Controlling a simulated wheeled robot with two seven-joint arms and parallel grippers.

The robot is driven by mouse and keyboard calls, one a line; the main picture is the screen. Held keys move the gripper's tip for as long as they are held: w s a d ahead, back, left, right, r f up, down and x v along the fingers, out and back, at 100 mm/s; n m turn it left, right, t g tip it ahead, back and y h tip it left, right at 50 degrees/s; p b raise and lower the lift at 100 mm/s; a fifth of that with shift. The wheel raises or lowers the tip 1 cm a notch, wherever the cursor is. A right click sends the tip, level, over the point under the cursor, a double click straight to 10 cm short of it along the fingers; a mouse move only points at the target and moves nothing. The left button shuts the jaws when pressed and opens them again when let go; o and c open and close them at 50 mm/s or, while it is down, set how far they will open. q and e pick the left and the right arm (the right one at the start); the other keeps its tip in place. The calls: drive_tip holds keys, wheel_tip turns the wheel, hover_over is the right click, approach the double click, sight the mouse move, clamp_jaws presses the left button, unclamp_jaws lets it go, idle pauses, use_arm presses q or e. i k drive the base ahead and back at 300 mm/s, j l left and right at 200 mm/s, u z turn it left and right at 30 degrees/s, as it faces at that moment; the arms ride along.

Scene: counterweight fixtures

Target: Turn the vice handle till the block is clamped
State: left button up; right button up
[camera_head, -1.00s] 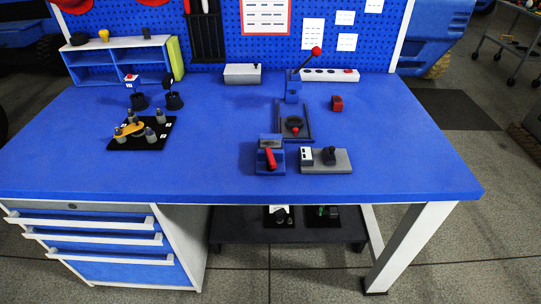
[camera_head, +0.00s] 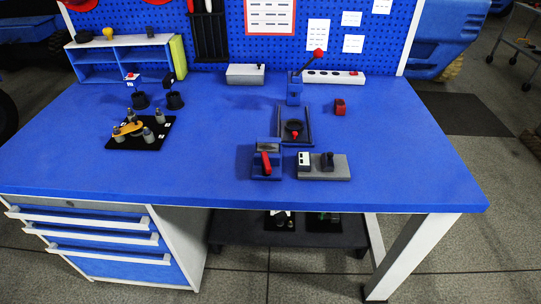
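A small blue vice-like fixture (camera_head: 275,173) stands near the front middle of the blue workbench. A red handle (camera_head: 266,162) lies on its front, pointing toward the bench's front edge and slightly tilted. A grey piece (camera_head: 268,147), perhaps the block, shows at the back of the fixture. I cannot tell whether the jaws touch it. Neither of my grippers is in view.
A grey plate with a black knob (camera_head: 340,171) sits just right of the fixture. Behind are a dark tray (camera_head: 306,137), a red-knobbed lever press (camera_head: 294,93) and a red block (camera_head: 340,107). A black board with several pegs (camera_head: 126,144) lies left. The bench front (camera_head: 150,185) is clear.

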sight(266, 169)
drive_tip(key=i+l+u, duration=0.2)
drive_tip(key=l, duration=0.3)
drive_tip(key=l+u, duration=0.2)
drive_tip(key=l, duration=0.3)
drive_tip(key=i+l+u, duration=0.2)
drive_tip(key=l, duration=0.35)
drive_tip(key=k, duration=0.05)
